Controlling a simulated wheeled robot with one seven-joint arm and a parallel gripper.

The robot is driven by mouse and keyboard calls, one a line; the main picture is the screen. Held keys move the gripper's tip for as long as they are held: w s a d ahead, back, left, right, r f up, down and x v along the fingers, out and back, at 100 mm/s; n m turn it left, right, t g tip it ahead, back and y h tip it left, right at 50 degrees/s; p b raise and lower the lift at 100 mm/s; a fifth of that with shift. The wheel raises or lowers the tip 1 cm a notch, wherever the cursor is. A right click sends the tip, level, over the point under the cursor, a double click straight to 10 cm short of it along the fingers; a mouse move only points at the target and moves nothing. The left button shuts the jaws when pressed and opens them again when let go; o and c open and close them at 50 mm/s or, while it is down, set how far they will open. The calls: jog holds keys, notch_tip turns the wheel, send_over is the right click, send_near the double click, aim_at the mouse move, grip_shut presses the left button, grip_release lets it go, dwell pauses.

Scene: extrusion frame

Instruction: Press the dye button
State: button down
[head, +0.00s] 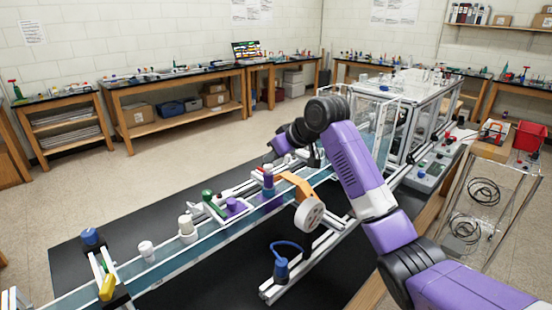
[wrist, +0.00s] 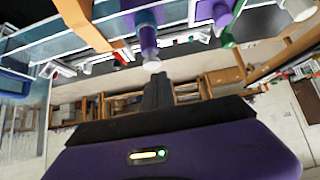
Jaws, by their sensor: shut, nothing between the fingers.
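My gripper (wrist: 157,88) is shut and empty in the wrist view. Its tips are close to the pale end of a purple cylinder (wrist: 148,38); I cannot tell whether they touch. In the head view my arm reaches over the conveyor, and the fingertips are too small to make out. A purple cylinder (head: 268,181) stands there beside an orange bracket (head: 296,184). I cannot tell which part is the dye button. A grey panel (head: 428,178) with small coloured knobs stands right of my arm.
The blue-sided conveyor (head: 165,269) carries white-capped parts (head: 187,226) and a purple part (head: 237,206). A white disc (head: 309,214) hangs by the orange bracket. A clear-walled frame (head: 420,115) stands behind my arm. The floor (head: 150,170) behind the conveyor is open.

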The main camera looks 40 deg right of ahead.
jog(key=b+v, duration=0.2)
jog(key=v, duration=0.8)
jog(key=shift+r+b, duration=0.3)
jog(key=shift+b, duration=0.1)
jog(key=shift+w, duration=0.1)
jog(key=w+d+r+m+t+h, duration=0.1)
jog(key=w+r+t+h, duration=0.1)
jog(key=w+r+t, duration=0.35)
jog(key=s+a+f+m+t+h, duration=0.4)
jog(key=s+a+f+m+t, duration=0.1)
jog(key=s+a+f, duration=1.05)
jog(key=s+a+f+n+g+y, duration=0.1)
jog(key=s+a+f, duration=0.3)
jog(key=s, duration=0.7)
jog(key=s+a+f+n+g+y, duration=0.2)
jog(key=s+a+f, duration=0.2)
jog(key=s, duration=0.7)
jog(key=s+a+f+n+g+y, duration=0.1)
jog(key=s+a+f, duration=0.3)
jog(key=s, duration=0.8)
notch_tip(320, 180, down, 2)
jog(key=shift+a+f+n+g+y+b, duration=0.25)
jog(key=shift+a+n+g+y+b, duration=0.1)
jog(key=shift+n+y, duration=0.45)
